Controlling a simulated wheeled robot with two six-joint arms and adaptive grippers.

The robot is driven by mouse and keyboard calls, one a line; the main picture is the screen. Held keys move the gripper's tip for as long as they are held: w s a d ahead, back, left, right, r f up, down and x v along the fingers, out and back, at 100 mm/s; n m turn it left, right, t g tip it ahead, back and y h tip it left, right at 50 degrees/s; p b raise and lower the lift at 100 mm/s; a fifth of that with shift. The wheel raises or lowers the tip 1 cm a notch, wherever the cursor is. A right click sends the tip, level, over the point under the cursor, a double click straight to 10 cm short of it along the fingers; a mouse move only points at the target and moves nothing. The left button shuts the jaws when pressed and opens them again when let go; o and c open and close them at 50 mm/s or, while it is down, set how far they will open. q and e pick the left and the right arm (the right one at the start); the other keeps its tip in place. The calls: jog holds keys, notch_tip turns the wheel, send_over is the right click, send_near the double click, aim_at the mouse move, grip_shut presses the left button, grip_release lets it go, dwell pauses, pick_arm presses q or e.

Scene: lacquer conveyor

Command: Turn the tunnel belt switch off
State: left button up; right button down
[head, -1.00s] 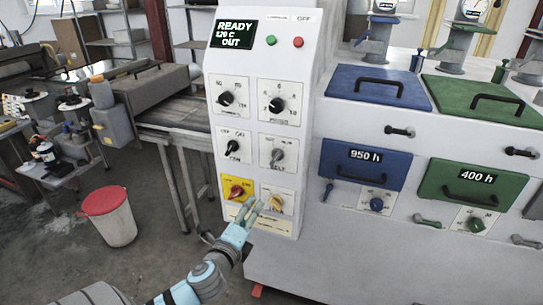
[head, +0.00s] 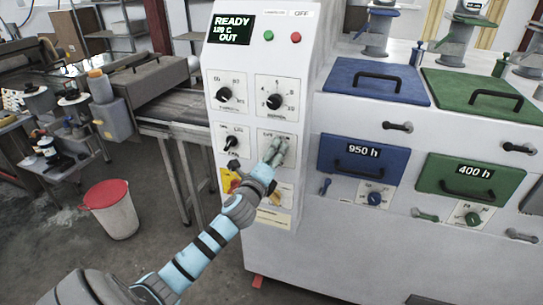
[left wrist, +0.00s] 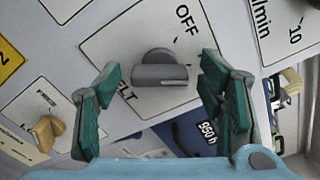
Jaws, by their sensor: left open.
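The belt switch is a grey rotary knob (left wrist: 158,76) on a white plate (left wrist: 110,50) lettered OFF and, partly hidden, BELT. In the left wrist view its bar lies nearly level, and the word OFF is above and to the right of it. My left gripper (left wrist: 160,68) is open, with one green-padded finger on each side of the knob and a visible gap to both. In the head view my left gripper (head: 275,152) covers the knob and most of its plate. My right gripper is not in view.
Above on the control panel are two dials (head: 275,101) and a display (head: 232,30) reading READY. A black knob (head: 231,142) is just left. A yellow plate (head: 228,177) and a tan knob (left wrist: 46,132) are close below. Blue and green drawers (head: 364,158) stand to the right.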

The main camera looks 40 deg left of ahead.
pick_arm(q)
jog(key=shift+s, duration=0.1)
jog(key=c, duration=1.2)
jog(key=shift+o, duration=0.2)
jog(key=shift+n, duration=0.4)
jog(key=n, duration=0.5)
jog(key=n+b, duration=0.1)
jog(key=n, duration=0.4)
jog(key=shift+f+n+b, duration=0.2)
jog(key=shift+n+b, duration=0.1)
jog(key=shift+n, duration=1.3)
jog(key=o, duration=1.2)
jog(key=shift+c, duration=0.2)
